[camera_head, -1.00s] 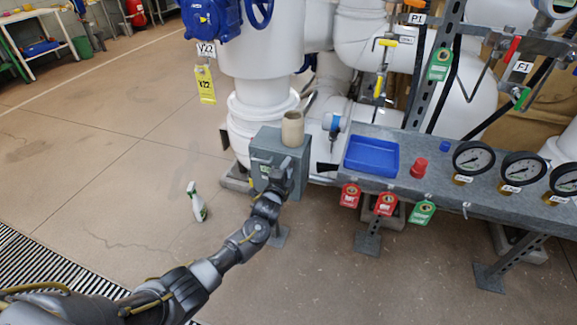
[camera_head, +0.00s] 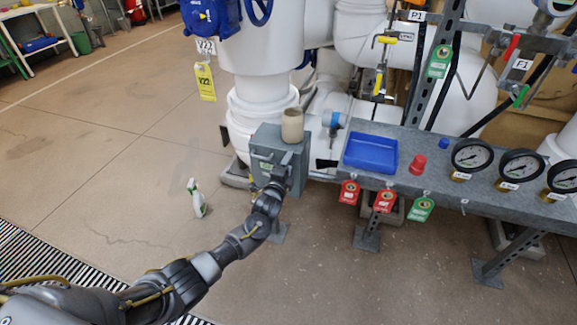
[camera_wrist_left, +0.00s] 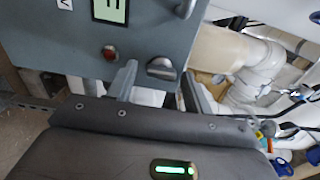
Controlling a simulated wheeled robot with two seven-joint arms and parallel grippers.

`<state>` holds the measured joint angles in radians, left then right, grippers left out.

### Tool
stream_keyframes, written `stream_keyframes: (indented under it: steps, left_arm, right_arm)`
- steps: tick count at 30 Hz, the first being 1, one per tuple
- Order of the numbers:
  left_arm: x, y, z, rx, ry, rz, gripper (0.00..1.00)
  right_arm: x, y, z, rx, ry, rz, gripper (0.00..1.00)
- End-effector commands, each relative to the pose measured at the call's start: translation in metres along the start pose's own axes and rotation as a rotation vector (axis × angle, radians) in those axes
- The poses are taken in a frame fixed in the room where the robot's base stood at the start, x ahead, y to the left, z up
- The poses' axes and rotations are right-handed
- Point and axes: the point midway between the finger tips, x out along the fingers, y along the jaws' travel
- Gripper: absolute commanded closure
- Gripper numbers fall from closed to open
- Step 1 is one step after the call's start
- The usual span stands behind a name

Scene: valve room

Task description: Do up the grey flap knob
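A grey box (camera_head: 262,143) stands at the left end of the grey bench. In the left wrist view its front panel (camera_wrist_left: 65,45) shows a small display, a red button (camera_wrist_left: 110,53) and a grey, rounded flap knob (camera_wrist_left: 161,69). My left gripper (camera_head: 278,176) is at the lower right of the box front. In the left wrist view its two fingers (camera_wrist_left: 159,72) are apart, one to each side of the knob. I cannot tell whether they touch it. In the head view the gripper hides the knob. My right gripper is not in view.
A beige cup (camera_head: 292,126) stands on the box. A blue tray (camera_head: 371,153), a red cap (camera_head: 418,164) and several gauges are on the bench (camera_head: 435,180) to the right. Tags hang from its front edge.

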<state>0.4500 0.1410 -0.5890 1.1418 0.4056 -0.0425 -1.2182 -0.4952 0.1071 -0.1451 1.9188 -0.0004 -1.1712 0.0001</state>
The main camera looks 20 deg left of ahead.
Motion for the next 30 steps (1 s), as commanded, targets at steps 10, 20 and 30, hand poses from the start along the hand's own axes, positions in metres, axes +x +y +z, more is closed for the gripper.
stream_keyframes:
  steps: [10, 20, 30]
  left_arm:
    - [-0.003, 0.0, 0.001, -0.001, -0.001, 0.0, 0.45]
    - [-0.058, -0.001, 0.001, -0.001, -0.001, 0.002, 0.45]
    - [-0.104, 0.0, 0.0, 0.0, -0.001, 0.001, 0.45]
  right_arm:
    - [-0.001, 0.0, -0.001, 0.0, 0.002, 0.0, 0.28]
    - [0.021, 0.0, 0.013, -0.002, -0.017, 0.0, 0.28]
    - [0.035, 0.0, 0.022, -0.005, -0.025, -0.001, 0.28]
